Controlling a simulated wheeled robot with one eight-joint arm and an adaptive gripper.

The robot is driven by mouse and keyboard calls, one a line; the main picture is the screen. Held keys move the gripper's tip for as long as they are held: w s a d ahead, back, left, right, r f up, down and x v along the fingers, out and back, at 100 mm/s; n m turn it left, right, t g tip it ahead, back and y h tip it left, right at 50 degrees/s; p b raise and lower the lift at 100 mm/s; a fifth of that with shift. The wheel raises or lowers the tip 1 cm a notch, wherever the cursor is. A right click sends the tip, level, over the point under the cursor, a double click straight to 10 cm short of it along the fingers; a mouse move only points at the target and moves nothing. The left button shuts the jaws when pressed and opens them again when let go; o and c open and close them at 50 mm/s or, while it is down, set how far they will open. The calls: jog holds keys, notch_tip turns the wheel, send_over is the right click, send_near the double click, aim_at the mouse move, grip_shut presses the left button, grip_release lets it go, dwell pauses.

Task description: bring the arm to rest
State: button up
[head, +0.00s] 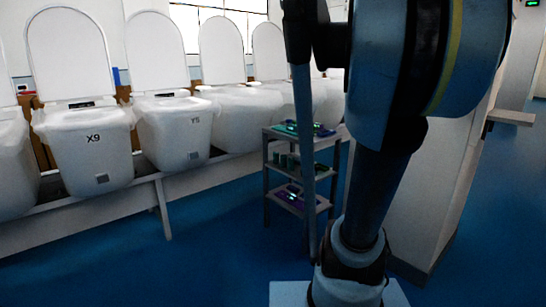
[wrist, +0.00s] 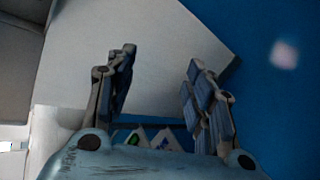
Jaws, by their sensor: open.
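My gripper (wrist: 160,85) shows in the wrist view with its two fingers apart and nothing between them. Beyond the fingers is a pale slanted surface (wrist: 165,45), with blue floor to its right. In the head view my arm rises through the right half of the picture and hides part of what is behind it. The gripper itself cannot be made out in the head view.
A grey shelf rack (head: 268,185) with small items stands behind my arm. A white block (head: 432,190) is at the right. Blue floor (head: 200,270) is clear at the front left.

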jog(key=s+a+f+m+g+y, duration=0.2)
jog(key=s+a+f+m+y, duration=0.3)
jog(key=s+a+f, duration=0.5)
jog(key=s+a+f+m+g+y, duration=0.2)
jog(key=s+a+f+m+y, duration=0.3)
jog(key=s+a+f, duration=0.5)
jog(key=a+f+m, duration=0.1)
jog(key=a+f, duration=0.3)
jog(key=a, duration=0.2)
jog(key=shift+s+f+g, duration=0.25)
jog(key=shift+g, duration=0.05)
jog(key=c, duration=0.4)
jog(key=shift+o, duration=0.2)
jog(key=shift+d, duration=0.1)
